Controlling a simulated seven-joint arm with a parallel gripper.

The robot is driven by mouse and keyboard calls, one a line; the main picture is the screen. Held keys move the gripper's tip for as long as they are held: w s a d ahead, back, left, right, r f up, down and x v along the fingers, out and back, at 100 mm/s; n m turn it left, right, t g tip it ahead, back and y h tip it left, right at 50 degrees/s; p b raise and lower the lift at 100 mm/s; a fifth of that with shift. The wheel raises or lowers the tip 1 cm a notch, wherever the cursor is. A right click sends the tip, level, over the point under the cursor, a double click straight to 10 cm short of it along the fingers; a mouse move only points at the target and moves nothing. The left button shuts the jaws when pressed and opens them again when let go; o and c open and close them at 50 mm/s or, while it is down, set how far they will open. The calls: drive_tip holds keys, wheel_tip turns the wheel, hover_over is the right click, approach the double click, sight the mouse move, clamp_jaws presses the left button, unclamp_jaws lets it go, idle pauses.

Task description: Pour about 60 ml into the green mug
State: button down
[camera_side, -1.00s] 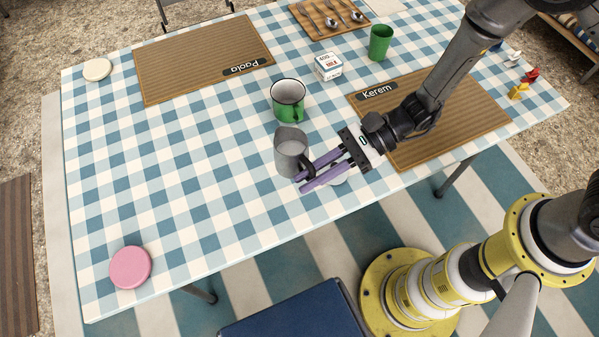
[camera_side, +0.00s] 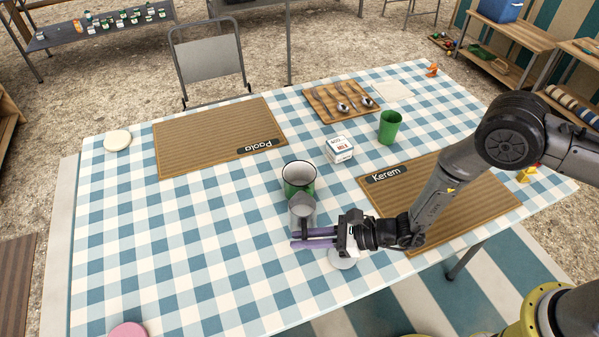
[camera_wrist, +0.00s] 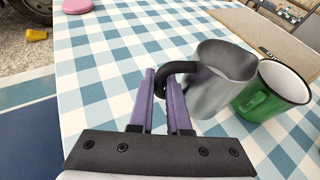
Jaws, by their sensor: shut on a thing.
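The green mug (camera_side: 299,180), with a white inside and dark rim, stands on the checked cloth near the table's middle. A grey metal jug (camera_side: 302,207) is on its near side in the side view and overlaps it. In the wrist view the jug (camera_wrist: 218,92) is beside the mug (camera_wrist: 270,95), its rim close to the mug's rim. My gripper (camera_side: 300,238) has its purple fingers shut on the jug's dark handle (camera_wrist: 168,72). I see no stream. The liquid inside the jug and the mug's bottom cannot be made out.
The Kerem mat (camera_side: 450,205) lies under my arm. A pale round disc (camera_side: 343,259) is below my gripper. The left of the table is mostly clear.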

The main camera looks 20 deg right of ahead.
sight(305, 220)
drive_tip(key=shift+s+f, duration=0.3)
drive_tip(key=shift+f, duration=0.2)
drive_tip(key=shift+s+f, duration=0.3)
drive_tip(key=shift+r, duration=0.1)
drive_tip(key=shift+w+d+r+m+g+y, duration=0.1)
drive_tip(key=shift+w+d+r+m+g, duration=0.1)
drive_tip(key=shift+w+r+m+g, duration=0.5)
drive_tip(key=shift+w+d+r+m+g+y, duration=0.1)
drive_tip(key=shift+w+d+r+m+g, duration=0.2)
drive_tip(key=shift+w+r, duration=0.4)
drive_tip(key=shift+w+d+r+m+g+y, duration=0.1)
drive_tip(key=shift+w+r+m+g, duration=0.45)
drive_tip(key=shift+r, duration=0.4)
drive_tip(key=shift+w+d+r+m+g+y, duration=0.15)
drive_tip(key=shift+w+r+m+g, duration=0.25)
drive_tip(key=shift+r, duration=0.4)
drive_tip(key=shift+w+d+r+m+g+y, duration=0.15)
drive_tip(key=shift+w+r+m, duration=0.35)
drive_tip(key=shift+r, duration=0.3)
drive_tip(key=shift+w+d+r+m+g+y, duration=0.15)
drive_tip(key=shift+w+r+m+g, duration=0.25)
drive_tip(key=shift+r, duration=0.4)
drive_tip(key=shift+w+r, duration=0.15)
drive_tip(key=shift+w+d+m+g, duration=0.2)
drive_tip(key=shift+w+m+g, duration=0.15)
drive_tip(key=shift+m, duration=0.3)
